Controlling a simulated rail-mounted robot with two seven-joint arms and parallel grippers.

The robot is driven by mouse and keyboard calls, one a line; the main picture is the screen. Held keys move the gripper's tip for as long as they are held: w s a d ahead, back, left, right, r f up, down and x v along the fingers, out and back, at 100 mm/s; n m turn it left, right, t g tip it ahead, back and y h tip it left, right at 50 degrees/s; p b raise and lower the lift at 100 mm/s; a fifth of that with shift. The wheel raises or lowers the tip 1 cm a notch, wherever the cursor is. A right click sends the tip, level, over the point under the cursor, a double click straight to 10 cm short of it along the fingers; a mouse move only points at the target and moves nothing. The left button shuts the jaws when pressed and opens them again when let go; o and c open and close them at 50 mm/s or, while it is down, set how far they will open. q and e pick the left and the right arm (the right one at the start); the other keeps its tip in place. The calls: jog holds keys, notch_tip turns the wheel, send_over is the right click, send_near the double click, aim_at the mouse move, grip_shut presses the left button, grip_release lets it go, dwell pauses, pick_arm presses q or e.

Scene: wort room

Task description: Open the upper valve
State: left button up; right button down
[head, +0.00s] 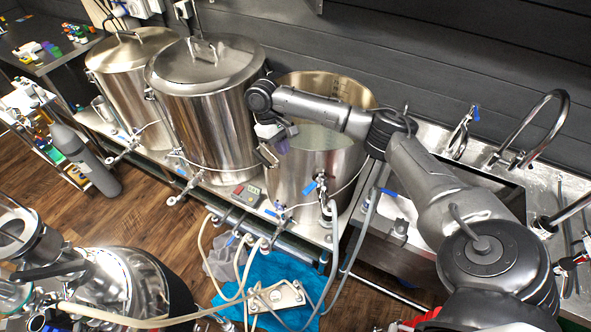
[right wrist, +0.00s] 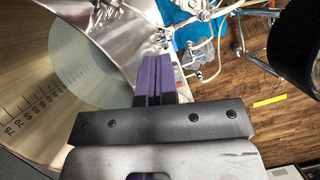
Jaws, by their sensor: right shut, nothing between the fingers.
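The open steel kettle (head: 290,172) at the right end of the row carries a valve with a blue lever (head: 309,188) low on its front wall, with a hose below it. Another blue-handled fitting (head: 279,207) sits lower, to its left. I cannot tell for sure which is the upper valve. My right gripper (head: 283,146) is in front of the kettle, above these valves and apart from them. In the right wrist view its purple fingers (right wrist: 154,80) are together and empty, with metal fittings (right wrist: 165,42) beyond their tips. My left gripper does not show.
Two lidded kettles (head: 205,110) stand to the left on the steel bench. A sink with a curved faucet (head: 545,125) is at the right. Pale hoses (head: 240,265) and a blue cloth (head: 275,280) are below. Wood floor (head: 150,215) is open in front.

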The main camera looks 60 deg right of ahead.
aim_at(315, 185)
jog(key=s+a+f+p, duration=0.1)
jog(key=s+f+p, duration=0.1)
jog(key=s+f, duration=0.5)
notch_tip(315, 185, down, 2)
jog(key=shift+s+a+f, duration=0.1)
jog(key=shift+s+a, duration=0.15)
jog(key=shift+a, duration=0.1)
jog(key=shift+p, duration=0.35)
